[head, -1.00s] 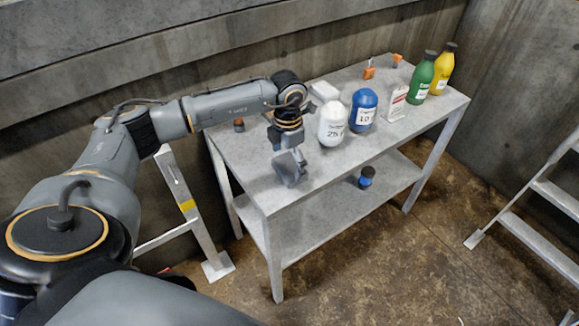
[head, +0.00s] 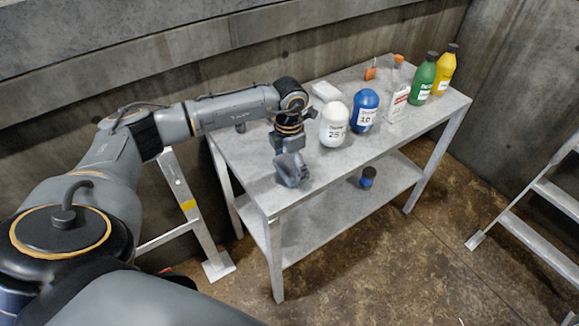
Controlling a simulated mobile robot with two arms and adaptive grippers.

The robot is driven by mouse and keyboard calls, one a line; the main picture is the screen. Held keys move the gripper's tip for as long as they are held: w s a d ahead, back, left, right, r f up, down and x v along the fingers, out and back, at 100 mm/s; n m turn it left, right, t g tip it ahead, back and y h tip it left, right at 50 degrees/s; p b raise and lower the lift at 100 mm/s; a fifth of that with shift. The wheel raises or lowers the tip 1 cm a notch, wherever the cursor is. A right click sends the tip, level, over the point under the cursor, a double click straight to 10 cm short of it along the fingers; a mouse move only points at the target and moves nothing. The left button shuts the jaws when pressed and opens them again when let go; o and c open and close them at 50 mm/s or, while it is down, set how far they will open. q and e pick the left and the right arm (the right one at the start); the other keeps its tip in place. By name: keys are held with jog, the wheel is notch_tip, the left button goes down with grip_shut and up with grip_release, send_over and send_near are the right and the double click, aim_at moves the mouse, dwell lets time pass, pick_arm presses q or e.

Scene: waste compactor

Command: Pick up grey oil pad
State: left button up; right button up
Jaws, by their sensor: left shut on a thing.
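My left gripper (head: 291,172) points down at the near left part of the grey metal table (head: 258,192). It is shut on a grey thing, which I take to be the grey oil pad. The pad is hard to tell from the grey fingers, and the fingers hide much of it. The held thing is at or just above the tabletop; I cannot tell if it touches. My right gripper is not in view.
A white bottle (head: 333,125) and a blue bottle (head: 365,111) stand just right of the gripper. Green (head: 423,79) and yellow (head: 445,70) bottles stand at the far right. A white pad-like item (head: 326,91) lies behind. A ladder (head: 545,190) stands at right.

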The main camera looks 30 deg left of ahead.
pick_arm(q)
jog(key=shift+r, duration=0.4)
jog(key=s+d+r+b, duration=0.1)
jog(key=s+r+b, duration=0.2)
jog(key=s+r, duration=0.8)
jog(key=s, duration=0.3)
jog(key=shift+r, duration=0.35)
